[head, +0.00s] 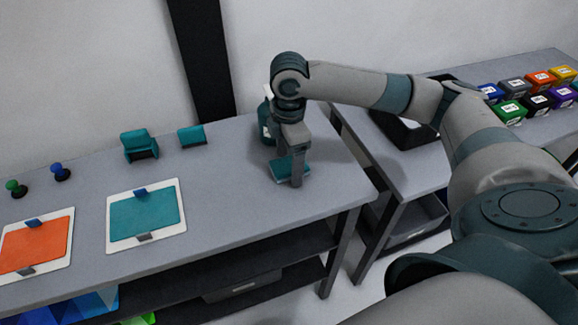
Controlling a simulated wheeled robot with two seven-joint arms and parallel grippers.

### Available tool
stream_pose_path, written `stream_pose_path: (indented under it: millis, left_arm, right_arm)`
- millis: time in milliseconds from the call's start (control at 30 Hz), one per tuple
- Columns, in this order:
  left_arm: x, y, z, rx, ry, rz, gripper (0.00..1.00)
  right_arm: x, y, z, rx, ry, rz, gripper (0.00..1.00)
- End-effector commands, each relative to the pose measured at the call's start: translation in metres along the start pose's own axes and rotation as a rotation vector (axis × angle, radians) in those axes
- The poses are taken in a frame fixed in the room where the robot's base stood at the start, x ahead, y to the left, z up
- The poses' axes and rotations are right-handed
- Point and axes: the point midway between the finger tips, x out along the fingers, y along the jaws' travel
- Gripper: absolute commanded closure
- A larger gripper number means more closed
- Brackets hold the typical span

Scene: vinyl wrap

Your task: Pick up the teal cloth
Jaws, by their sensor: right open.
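My right gripper (288,172) points down over the right part of the grey table and is open. A small teal cloth (279,172) lies on the table at its fingertips, partly hidden behind the fingers. I cannot tell whether the fingers touch it. A dark teal bottle (265,125) stands just behind the gripper, partly covered by it. My left gripper is not in view.
On the grey table (225,205) are a clipped teal sheet (146,213), a clipped orange sheet (36,243), a teal holder (139,145), a teal block (192,136), and green and blue knobs (61,172). Several coloured boxes (541,80) sit on the right table.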

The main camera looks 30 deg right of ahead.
Motion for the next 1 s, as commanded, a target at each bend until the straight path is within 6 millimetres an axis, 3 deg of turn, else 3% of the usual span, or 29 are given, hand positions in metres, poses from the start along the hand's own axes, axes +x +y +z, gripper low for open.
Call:
stream_pose_path:
  millis: [33,200,233,567,767,967,1000]
  left_arm:
    - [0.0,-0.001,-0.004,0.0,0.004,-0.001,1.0]
    - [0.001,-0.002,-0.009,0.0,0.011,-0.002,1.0]
    - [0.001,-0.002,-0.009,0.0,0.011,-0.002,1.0]
    - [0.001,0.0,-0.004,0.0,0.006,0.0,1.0]
    - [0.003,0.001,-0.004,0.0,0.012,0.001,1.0]
    - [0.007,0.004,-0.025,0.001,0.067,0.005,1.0]
    - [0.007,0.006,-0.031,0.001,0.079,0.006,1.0]
  right_arm:
    - [0.0,0.0,0.0,0.0,0.0,0.0,0.27]
    - [0.0,0.0,0.0,0.0,0.0,0.0,0.68]
    - [0.0,0.0,0.0,0.0,0.0,0.0,0.71]
    - [-0.002,0.0,0.0,0.0,0.0,0.0,0.71]
    - [-0.014,0.001,-0.001,0.0,0.002,0.004,0.71]
    - [-0.043,0.001,0.0,0.0,0.002,0.005,0.71]
    - [-0.046,-0.004,0.009,0.003,0.0,0.002,0.71]
